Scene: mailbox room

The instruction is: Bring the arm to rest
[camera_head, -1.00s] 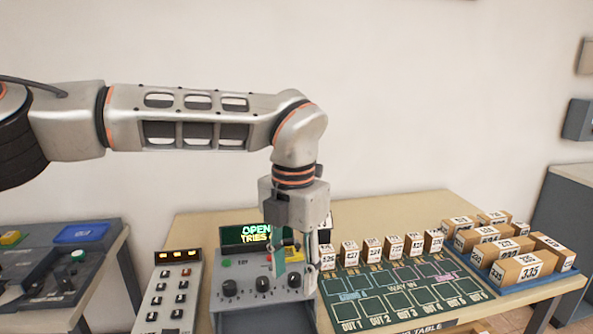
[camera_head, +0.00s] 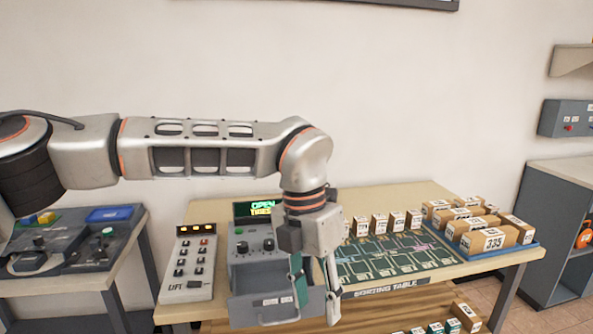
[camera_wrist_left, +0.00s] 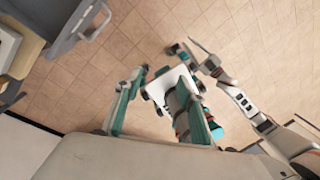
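My left arm comes in from the left in the head view, its forearm level and its wrist pointing down. My left gripper (camera_head: 318,305) hangs in front of the table's front edge, right beside the grey control box (camera_head: 268,240). Its two fingers are apart, with nothing held between them. In the wrist view the teal-lined fingers (camera_wrist_left: 160,110) also stand apart, with the floor and what looks like my own base below.
The box's drawer (camera_head: 265,308) sticks out, close to the left of my gripper. The sorting table (camera_head: 440,195) holds a keypad (camera_head: 190,262), a green sorting board (camera_head: 385,258) and a blue tray (camera_head: 500,252) of numbered parcels. A grey cabinet (camera_head: 540,230) stands right.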

